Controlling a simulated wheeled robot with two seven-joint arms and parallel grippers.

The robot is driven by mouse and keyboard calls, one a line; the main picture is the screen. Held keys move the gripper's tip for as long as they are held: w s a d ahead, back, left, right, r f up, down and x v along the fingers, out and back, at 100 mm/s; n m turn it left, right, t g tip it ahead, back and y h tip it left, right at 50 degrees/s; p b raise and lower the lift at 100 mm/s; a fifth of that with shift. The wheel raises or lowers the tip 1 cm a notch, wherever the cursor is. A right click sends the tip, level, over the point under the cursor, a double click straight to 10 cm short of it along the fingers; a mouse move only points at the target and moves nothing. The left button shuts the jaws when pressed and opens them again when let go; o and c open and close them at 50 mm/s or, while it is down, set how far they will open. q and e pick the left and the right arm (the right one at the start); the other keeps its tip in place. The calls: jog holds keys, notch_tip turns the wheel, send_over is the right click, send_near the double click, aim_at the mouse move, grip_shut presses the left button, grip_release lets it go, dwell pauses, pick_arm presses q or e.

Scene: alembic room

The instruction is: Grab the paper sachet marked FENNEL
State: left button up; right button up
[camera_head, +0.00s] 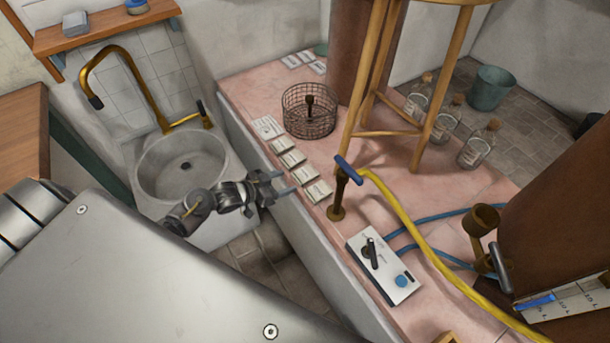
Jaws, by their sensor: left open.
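My left gripper (284,183) is open and empty. Its fingers point right, toward the near edge of the pink counter, and appear close to a row of paper sachets. The row runs along the counter's edge, with sachets (268,127), (292,158) and (318,191) among several pale, flat ones. More pale sachets (306,56) lie at the back of the counter. The printing is too small to read, so I cannot tell which sachet is marked FENNEL. My right gripper is not in view.
A wire basket (309,112) stands behind the row. A wooden stand (390,132), a yellow hose (412,228) and a white control box (383,265) are to the right. A stone sink (160,180) with a brass tap (140,65) is at left.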

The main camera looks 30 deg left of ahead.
aim_at(297, 177)
pick_arm(q)
jog(key=shift+x, duration=2.75)
jog(key=shift+d+r, duration=0.1)
jog(key=shift+r, duration=0.05)
jog(key=c, duration=0.6)
jog(key=shift+r, duration=0.1)
